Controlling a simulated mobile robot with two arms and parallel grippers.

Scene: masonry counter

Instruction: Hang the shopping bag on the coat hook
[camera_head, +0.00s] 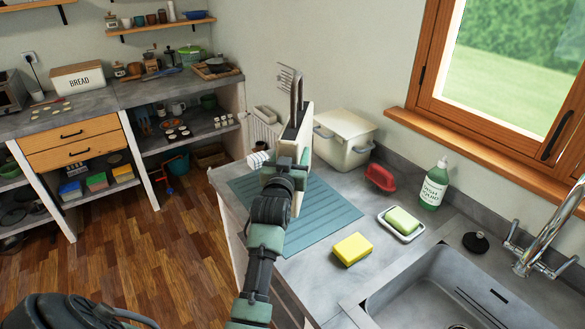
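I cannot pick out a shopping bag or a coat hook with certainty. A tall, flat cream object (306,128) with dark upper parts stands over the teal mat (325,220), partly hidden by my arm. A grey pronged thing (289,78) rises behind it, seen against the wall. One arm, apparently my right, reaches up from the bottom centre. Its gripper (288,167) overlaps the cream object. Its fingers are not clear, so I cannot tell whether it is open or grips anything. My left gripper is not seen.
The counter holds a cream bin (344,140), red brush (380,177), soap bottle (433,186), soap dish (401,224) and yellow sponge (352,249). The sink (430,290) and faucet (545,235) are at right. Wooden floor (150,245) is clear at left, before shelves.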

